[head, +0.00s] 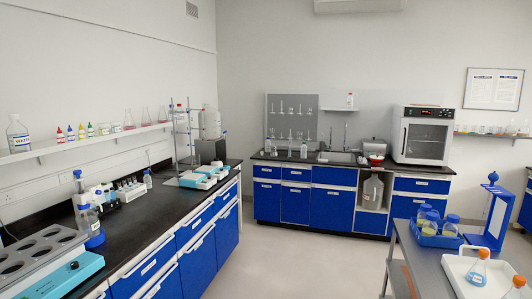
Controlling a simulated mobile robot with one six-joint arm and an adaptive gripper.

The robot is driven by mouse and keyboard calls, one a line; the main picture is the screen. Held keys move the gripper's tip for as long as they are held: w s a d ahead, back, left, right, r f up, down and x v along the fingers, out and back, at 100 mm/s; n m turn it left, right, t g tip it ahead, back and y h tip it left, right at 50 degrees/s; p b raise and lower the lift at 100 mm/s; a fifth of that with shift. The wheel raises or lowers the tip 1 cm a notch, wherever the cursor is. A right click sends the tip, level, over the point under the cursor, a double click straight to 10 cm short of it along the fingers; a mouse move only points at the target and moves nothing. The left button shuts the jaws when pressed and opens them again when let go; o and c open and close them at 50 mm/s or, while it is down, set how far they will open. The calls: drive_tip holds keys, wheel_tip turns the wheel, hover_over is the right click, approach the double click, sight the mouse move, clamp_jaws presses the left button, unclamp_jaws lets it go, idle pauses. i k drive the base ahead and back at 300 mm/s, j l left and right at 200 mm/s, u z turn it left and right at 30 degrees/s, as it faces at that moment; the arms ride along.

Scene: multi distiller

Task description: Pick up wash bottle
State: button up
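My gripper is not in view. Several small bottles with pointed coloured caps stand in a row on the left wall shelf: red (70,135), blue (81,132), green (90,130). They look like wash bottles, but are small here. A small clear bottle (147,179) stands on the black left bench and could also be one. A white bottle with a reddish top (350,101) stands high behind the sink. I cannot tell which of these is the task's wash bottle. Nothing visibly holds any of them.
The black-topped left bench (125,212) carries a water bath (40,258), instruments and stands. A sink counter (330,160) and an oven (421,133) stand at the back. A grey table (425,262) with flasks and a blue tray stands right. The middle floor (270,262) is clear.

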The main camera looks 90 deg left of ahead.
sight(304, 152)
drive_tip(key=u, duration=2.75)
